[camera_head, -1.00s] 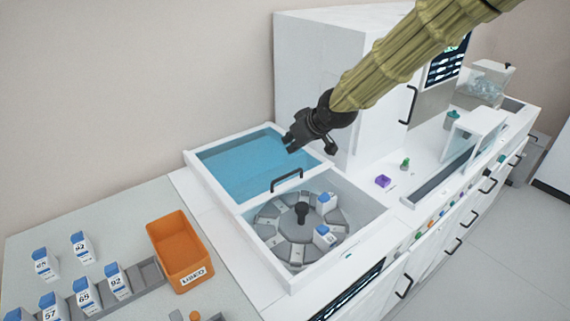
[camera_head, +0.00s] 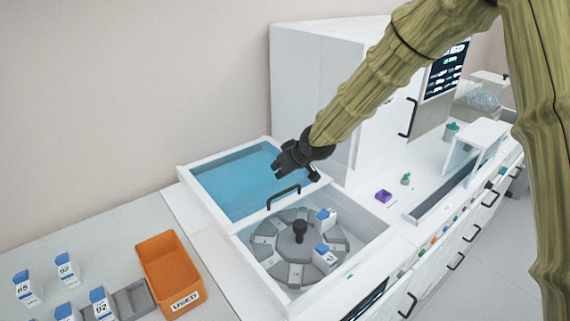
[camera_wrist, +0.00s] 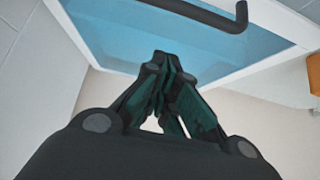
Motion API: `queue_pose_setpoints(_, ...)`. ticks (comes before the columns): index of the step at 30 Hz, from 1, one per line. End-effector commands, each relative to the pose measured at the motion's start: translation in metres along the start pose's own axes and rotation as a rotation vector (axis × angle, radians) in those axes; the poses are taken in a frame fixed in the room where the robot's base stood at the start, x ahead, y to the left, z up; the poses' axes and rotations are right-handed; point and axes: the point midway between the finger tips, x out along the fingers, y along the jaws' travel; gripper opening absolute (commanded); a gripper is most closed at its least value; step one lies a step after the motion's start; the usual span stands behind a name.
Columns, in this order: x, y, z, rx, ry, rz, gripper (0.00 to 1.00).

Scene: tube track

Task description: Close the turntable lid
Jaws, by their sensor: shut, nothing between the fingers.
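The turntable lid (camera_head: 245,180) is a blue see-through panel in a white frame, slid back over the far half of the white housing. Its black bar handle (camera_head: 283,197) stands at the lid's near edge. The turntable (camera_head: 297,245), a grey slotted wheel with a dark centre knob, lies uncovered in front and holds two blue-capped white bottles. My gripper (camera_head: 279,168) is shut and empty, above the lid on the far side of the handle. In the wrist view, my shut fingertips (camera_wrist: 162,58) point toward the blue panel, and the handle (camera_wrist: 200,12) shows at the top, apart from them.
An orange bin (camera_head: 168,273) marked USED stands left of the housing, near several blue-capped bottles on the grey counter. A tall white cabinet (camera_head: 312,85) rises behind my gripper. A purple block (camera_head: 383,196) lies to the right.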

Motion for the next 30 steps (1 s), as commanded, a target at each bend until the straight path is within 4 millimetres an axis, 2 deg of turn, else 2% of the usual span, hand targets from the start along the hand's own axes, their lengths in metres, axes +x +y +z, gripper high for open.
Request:
queue_pose_setpoints(11,0.037,-0.001,-0.001,-0.002,-0.001,-0.001,0.0)
queue_pose_setpoints(12,0.031,-0.001,0.004,-0.002,-0.001,-0.001,0.0)
queue_pose_setpoints(21,0.017,-0.001,0.029,-0.002,-0.002,0.0,0.0)
queue_pose_setpoints(30,0.015,0.0,0.035,-0.001,0.0,0.0,0.0)
